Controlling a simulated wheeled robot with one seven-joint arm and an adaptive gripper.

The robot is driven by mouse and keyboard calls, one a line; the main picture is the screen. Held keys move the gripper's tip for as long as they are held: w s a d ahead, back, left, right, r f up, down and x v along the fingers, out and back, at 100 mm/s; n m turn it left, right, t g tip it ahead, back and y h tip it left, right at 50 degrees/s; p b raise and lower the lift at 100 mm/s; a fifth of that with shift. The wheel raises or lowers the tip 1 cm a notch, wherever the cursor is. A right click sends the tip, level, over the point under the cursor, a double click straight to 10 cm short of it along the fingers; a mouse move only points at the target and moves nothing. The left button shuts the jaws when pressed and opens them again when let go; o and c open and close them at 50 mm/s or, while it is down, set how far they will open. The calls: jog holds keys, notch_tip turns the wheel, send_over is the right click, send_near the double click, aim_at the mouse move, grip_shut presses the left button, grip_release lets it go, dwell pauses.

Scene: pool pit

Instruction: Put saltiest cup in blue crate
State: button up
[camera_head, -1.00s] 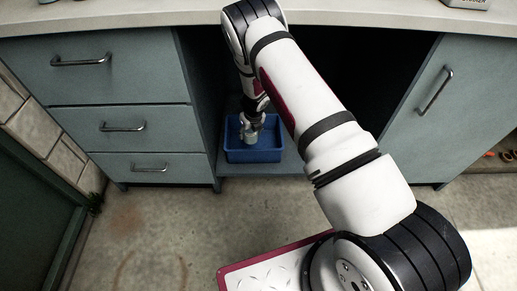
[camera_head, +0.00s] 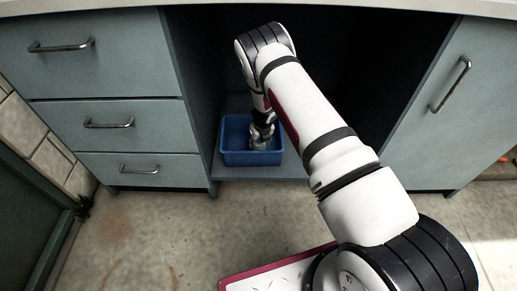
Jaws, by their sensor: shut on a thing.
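The blue crate (camera_head: 235,158) sits on the low shelf inside the open cabinet bay, at the centre left of the head view. My gripper (camera_head: 261,139) points down over the crate's right half. It is shut on a small greyish cup (camera_head: 259,145), which shows low within the crate's outline. My gripper and wrist partly cover the cup, so its shape and any label cannot be made out. Whether the cup touches the crate floor cannot be told.
Drawers (camera_head: 120,121) with metal handles stand left of the bay, and a cabinet door (camera_head: 430,120) is on the right. The countertop (camera_head: 130,6) runs above. The shelf's left upright (camera_head: 190,90) is close to the crate. The concrete floor in front is clear.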

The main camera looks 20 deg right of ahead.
aim_at(258, 146)
jog(key=shift+f+b, duration=0.55)
jog(key=shift+f, duration=0.85)
jog(key=shift+f, duration=0.1)
jog(key=shift+f, duration=0.15)
jog(key=o, duration=1.4)
